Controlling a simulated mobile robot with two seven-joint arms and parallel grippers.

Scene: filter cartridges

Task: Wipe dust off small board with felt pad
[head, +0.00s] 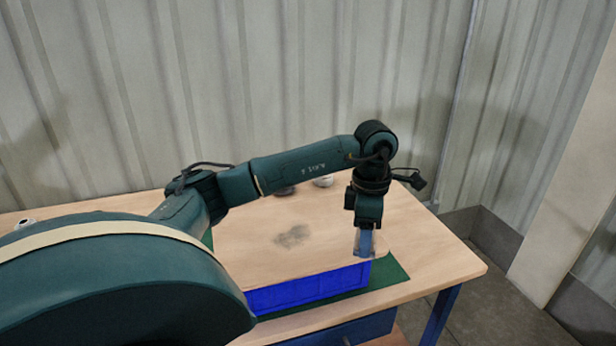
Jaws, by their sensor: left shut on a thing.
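The board (270,262) is a flat wood-coloured sheet, much like the table top in colour. It appears to lie over the blue crate (308,288). A grey dust patch (292,236) shows near its middle. My left gripper (365,254) points down at the board's right front part, right of the dust patch. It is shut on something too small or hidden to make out. I cannot pick out the felt pad; it may be hidden in the fingers. I cannot tell whether the fingertips touch the board. My right gripper is not in view.
The crate stands on a green mat (392,272) on the wooden table (440,253). Small round items (323,181) stand behind my arm, and another (25,224) lies at the far left. The table's right end is clear. A corrugated wall (250,80) rises behind.

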